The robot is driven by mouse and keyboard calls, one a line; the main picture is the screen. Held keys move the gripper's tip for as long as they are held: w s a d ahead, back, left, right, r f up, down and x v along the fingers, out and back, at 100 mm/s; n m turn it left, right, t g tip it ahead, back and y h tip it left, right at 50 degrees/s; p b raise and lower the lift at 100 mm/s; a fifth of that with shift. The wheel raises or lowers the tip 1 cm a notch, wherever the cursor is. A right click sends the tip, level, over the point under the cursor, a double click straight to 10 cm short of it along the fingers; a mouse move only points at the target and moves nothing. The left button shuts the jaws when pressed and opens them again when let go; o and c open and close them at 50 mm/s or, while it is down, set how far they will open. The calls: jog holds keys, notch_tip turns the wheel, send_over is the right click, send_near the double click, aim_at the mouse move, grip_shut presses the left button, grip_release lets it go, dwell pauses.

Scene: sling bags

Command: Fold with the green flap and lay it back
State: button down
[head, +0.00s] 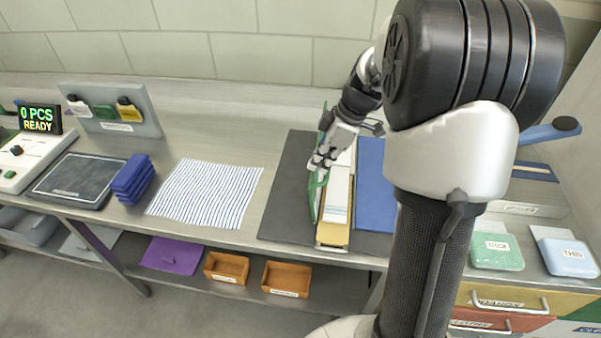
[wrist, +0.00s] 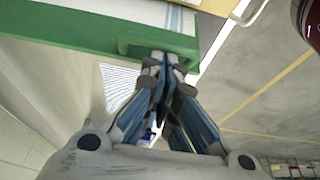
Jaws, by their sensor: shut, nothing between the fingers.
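The green flap (head: 313,200) stands on edge, steeply tilted, along the left side of a narrow tan board (head: 332,236). A pale cloth with a blue stripe (head: 337,195) lies on that board. My gripper (head: 319,166) is at the flap's upper edge, its fingers shut and empty. In the wrist view the green flap (wrist: 75,50) runs across the top, and my shut fingertips (wrist: 165,62) are beside its green loop-like handle (wrist: 150,38). Whether they touch it I cannot tell. My arm hides part of the board's right side.
A dark grey panel (head: 280,200) lies left of the board and a blue panel (head: 372,200) right of it. A striped cloth (head: 205,192) lies flat further left, beside a blue folded stack (head: 133,180). Green (head: 495,252) and blue (head: 567,257) packs lie at right.

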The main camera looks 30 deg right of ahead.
jog(key=s+d+f+b, duration=0.2)
jog(key=s+d, duration=0.2)
jog(key=d, duration=0.3)
jog(key=shift+s, duration=0.3)
dwell(0.5)
